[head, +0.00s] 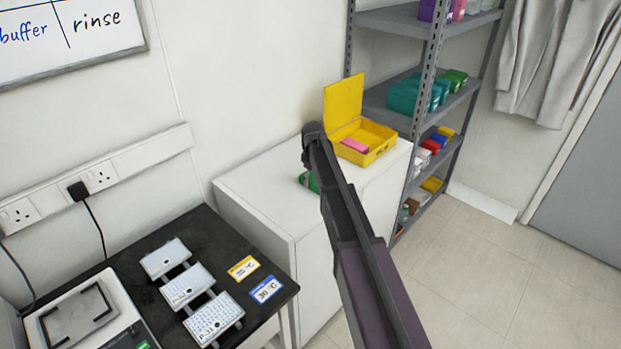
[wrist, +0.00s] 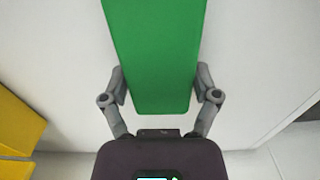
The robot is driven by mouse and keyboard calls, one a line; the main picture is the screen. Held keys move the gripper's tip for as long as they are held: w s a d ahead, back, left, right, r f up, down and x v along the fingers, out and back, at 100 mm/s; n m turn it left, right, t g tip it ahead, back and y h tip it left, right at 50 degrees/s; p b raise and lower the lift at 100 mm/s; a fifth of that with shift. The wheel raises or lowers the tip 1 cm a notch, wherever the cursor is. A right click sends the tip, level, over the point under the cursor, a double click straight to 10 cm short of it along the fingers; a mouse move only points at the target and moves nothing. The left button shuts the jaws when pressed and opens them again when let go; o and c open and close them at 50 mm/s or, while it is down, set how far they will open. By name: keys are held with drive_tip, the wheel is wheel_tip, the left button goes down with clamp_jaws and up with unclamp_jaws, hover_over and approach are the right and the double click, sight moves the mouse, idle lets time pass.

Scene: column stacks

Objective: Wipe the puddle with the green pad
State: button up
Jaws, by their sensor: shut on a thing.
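The green pad (wrist: 154,55) is between the two fingers of my gripper (wrist: 161,88) in the wrist view, and the fingers are shut on its sides. In the head view a small part of the green pad (head: 313,182) shows left of my arm, over the white cabinet top (head: 262,187). My arm hides the rest of the pad and the gripper there. I cannot tell whether the pad touches the cabinet top. No puddle can be made out in either view.
An open yellow box (head: 372,150) with a pink item (head: 354,145) stands on the cabinet, right of my arm. A black table (head: 215,235) with white plates and labels stands at left. A grey shelf rack (head: 432,90) stands behind. Cabinet top left of my arm is clear.

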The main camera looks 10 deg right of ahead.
drive_tip(key=shift+s+d, duration=0.75)
drive_tip(key=shift+s, duration=0.35)
drive_tip(key=shift+s+d, duration=0.1)
drive_tip(key=shift+s+d, duration=1.1)
drive_tip(key=shift+s, duration=0.3)
drive_tip(key=shift+r, duration=0.1)
drive_tip(key=shift+r+p, duration=2.95)
drive_tip(key=shift+p, duration=0.1)
drive_tip(key=shift+r+p, duration=1.5)
drive_tip(key=shift+p, duration=0.05)
drive_tip(key=shift+d, duration=0.1)
